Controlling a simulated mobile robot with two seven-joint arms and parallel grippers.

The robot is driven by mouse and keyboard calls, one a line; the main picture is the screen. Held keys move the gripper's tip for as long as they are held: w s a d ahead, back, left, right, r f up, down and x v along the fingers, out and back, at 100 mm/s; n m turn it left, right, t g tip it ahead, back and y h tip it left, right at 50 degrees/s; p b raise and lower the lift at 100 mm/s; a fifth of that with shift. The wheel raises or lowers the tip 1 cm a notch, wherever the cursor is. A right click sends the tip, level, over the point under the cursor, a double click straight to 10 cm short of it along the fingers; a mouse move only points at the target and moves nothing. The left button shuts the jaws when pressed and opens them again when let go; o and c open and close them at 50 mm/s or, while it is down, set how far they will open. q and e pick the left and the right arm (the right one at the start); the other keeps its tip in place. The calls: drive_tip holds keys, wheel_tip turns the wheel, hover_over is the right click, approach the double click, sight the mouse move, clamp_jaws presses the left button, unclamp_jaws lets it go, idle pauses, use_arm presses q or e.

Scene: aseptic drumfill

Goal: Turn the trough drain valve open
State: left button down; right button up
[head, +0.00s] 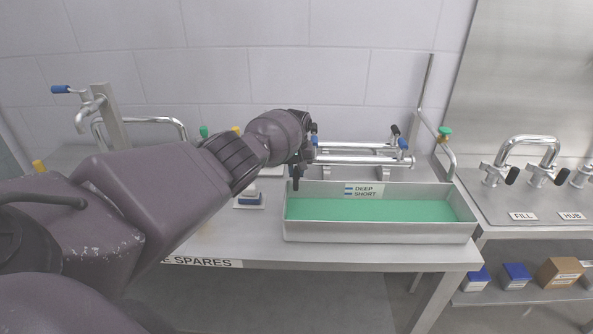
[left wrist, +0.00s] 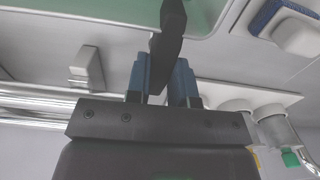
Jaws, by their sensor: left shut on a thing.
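The trough (head: 460,232) is a long steel tray with green liquid in it, on the bench in the head view. Part of its green inside shows at the top of the left wrist view. My left gripper (head: 297,166) is at the trough's left end. In the left wrist view its two blue fingers (left wrist: 161,78) are shut on a black lever handle (left wrist: 171,32), which I take as the drain valve's. The handle's end sticks out past the fingers. The valve body is hidden, so how far it is turned cannot be told. My right gripper is out of view.
A label "DEEP SHORT" (head: 363,190) is on the trough's back wall. Steel pipes (head: 360,160) with black and blue handles lie behind it. A blue and white block (head: 250,203) sits left of the trough. Taps (head: 533,172) stand at the right. The bench front (head: 300,252) is clear.

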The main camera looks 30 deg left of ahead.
sight(296, 171)
use_arm(q)
drive_tip(key=c, duration=1.3)
unclamp_jaws()
drive_tip(key=shift+r, duration=0.15)
drive_tip(key=shift+r, duration=0.35)
drive_tip(key=shift+r+p, duration=1.4)
drive_tip(key=shift+r, duration=3.6)
drive_tip(key=shift+f, duration=0.1)
